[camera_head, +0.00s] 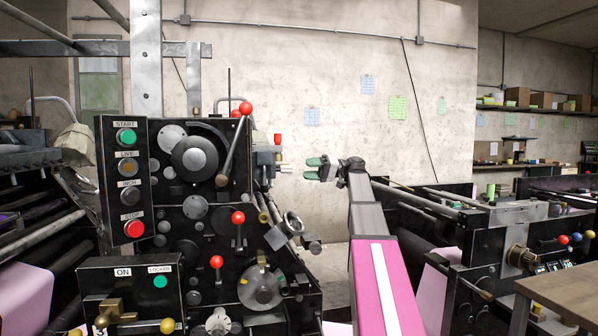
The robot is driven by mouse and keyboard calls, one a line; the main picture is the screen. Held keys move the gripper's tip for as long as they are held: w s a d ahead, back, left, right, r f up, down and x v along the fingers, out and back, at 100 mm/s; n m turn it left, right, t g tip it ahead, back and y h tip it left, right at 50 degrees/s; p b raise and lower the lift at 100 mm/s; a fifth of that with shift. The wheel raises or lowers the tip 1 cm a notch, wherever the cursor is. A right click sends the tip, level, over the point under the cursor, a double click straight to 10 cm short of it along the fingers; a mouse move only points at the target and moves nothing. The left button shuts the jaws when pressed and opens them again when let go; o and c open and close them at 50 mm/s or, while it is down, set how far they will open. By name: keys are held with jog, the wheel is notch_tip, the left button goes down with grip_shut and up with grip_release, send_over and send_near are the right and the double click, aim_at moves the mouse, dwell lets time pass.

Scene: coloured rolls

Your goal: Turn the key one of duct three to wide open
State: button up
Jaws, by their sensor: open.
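My gripper (314,168) is at the end of my pink and grey arm. Its two green-tipped fingers point left and are open, with nothing seen between them. A small grey fitting (267,155) with pale stubs pointing right is on the upper right edge of the black press (225,165). In the picture a short gap separates the stubs from the fingertips; the depth between them is unclear. I cannot tell whether these stubs are duct keys, nor which is key one of duct three. No duct label is readable there.
A button panel (121,195) and red-knobbed levers (238,217) are on the press front. Another machine (497,218) with coloured knobs and a wooden table (560,300) are at right. Bare wall is behind my gripper.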

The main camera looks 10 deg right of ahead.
aim_at(283, 169)
jog(key=shift+d, duration=0.5)
jog(key=a+n, duration=0.2)
jog(key=a, duration=0.1)
jog(key=a+n, duration=0.2)
jog(key=a, duration=0.2)
jog(key=a+n, duration=0.2)
jog(key=a, duration=0.2)
jog(key=shift+r, duration=0.2)
jog(key=shift+c, duration=0.4)
jog(key=shift+w, duration=0.1)
jog(key=c, duration=0.9)
